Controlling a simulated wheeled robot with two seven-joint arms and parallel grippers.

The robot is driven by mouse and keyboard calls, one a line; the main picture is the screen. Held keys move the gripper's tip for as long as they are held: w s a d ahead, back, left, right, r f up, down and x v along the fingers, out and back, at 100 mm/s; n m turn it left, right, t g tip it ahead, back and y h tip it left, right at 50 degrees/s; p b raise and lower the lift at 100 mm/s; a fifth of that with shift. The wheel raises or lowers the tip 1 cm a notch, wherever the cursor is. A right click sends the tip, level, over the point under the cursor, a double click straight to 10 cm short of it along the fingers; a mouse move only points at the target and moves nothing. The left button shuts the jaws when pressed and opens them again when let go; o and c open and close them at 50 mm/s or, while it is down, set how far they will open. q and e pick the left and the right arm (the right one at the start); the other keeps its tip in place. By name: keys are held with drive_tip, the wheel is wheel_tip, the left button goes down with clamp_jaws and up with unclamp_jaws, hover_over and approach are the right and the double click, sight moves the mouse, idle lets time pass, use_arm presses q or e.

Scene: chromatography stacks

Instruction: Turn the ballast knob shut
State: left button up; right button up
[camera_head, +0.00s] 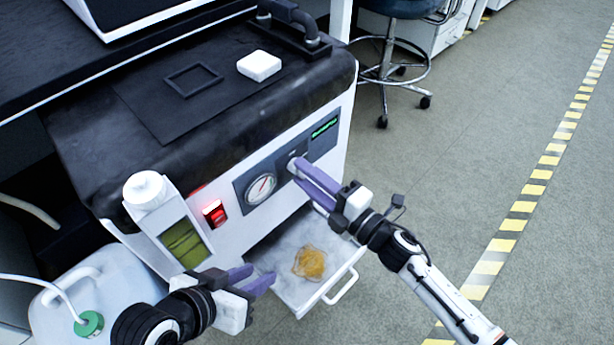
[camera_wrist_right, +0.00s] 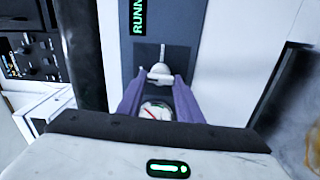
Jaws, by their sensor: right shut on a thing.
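The ballast knob (camera_wrist_right: 160,73) is a pale knob on the dark front panel of the white and black machine (camera_head: 225,208). My right gripper (camera_head: 297,166) is at the panel with its purple fingers shut on the knob; in the right wrist view the fingertips (camera_wrist_right: 158,80) sit on either side of it. In the head view the fingers mostly hide the knob. My left gripper (camera_head: 258,278) is low, in front of the machine by the pulled-out tray, apart from the knob. Its two purple fingers show a gap between them and hold nothing visible.
A round gauge (camera_head: 261,188) and a lit red switch (camera_head: 215,213) are left of the knob; a green display (camera_head: 324,127) is right of it. An open tray (camera_head: 290,290) with a yellow-brown stain juts out below. Floor at right is clear.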

use_arm(q)
drive_tip(key=shift+d, duration=0.1)
use_arm(e)
drive_tip(key=shift+n, duration=0.5)
use_arm(q)
drive_tip(key=shift+s+f, duration=0.15)
drive_tip(key=shift+s, duration=0.1)
use_arm(e)
drive_tip(key=o, duration=1.1)
drive_tip(key=shift+s+d, duration=0.25)
drive_tip(key=shift+s, duration=0.05)
use_arm(q)
drive_tip(key=shift+a+r+n+p, duration=0.3)
drive_tip(key=shift+a+p, duration=0.3)
drive_tip(key=shift+p, duration=0.4)
use_arm(e)
drive_tip(key=v, duration=0.9)
drive_tip(key=shift+s+d, duration=0.2)
